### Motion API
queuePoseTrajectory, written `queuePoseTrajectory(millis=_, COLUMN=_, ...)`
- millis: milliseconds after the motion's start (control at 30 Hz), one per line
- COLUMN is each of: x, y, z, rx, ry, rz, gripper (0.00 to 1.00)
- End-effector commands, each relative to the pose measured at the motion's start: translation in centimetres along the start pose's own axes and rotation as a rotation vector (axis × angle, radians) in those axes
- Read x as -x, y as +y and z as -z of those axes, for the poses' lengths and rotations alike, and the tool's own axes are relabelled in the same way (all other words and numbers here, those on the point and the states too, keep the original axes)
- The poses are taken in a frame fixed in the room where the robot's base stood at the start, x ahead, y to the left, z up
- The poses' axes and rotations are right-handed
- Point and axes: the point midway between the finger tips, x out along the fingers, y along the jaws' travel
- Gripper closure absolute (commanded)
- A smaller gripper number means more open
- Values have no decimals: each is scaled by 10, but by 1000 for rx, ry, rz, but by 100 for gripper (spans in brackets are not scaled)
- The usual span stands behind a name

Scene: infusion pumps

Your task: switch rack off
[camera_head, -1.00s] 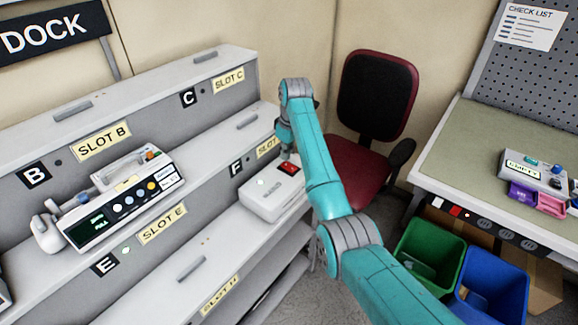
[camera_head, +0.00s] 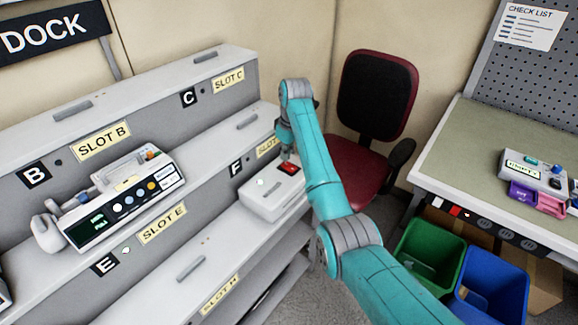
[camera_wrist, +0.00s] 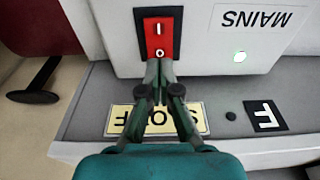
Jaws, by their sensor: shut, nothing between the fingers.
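The mains box (camera_head: 268,203) is a pale box at the right end of the lower shelf, by the F label. It bears a red rocker switch (camera_head: 289,168) in a black frame. In the head view my gripper (camera_head: 287,154) is just above the switch, partly hidden by my arm.
An infusion pump (camera_head: 118,200) with a lit screen sits between the SLOT B and SLOT E labels. A red chair (camera_head: 365,160) stands behind my arm. A workbench (camera_head: 480,150) with another device (camera_head: 535,172) is at the right, with green (camera_head: 430,252) and blue (camera_head: 492,290) bins below.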

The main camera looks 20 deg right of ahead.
Motion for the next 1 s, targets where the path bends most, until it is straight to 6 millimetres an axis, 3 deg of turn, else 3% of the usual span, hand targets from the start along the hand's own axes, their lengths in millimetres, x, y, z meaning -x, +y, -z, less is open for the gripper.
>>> queuePoseTrajectory(millis=1000, x=-7, y=0, z=-1, rx=0, ry=-1, rz=0, gripper=100)
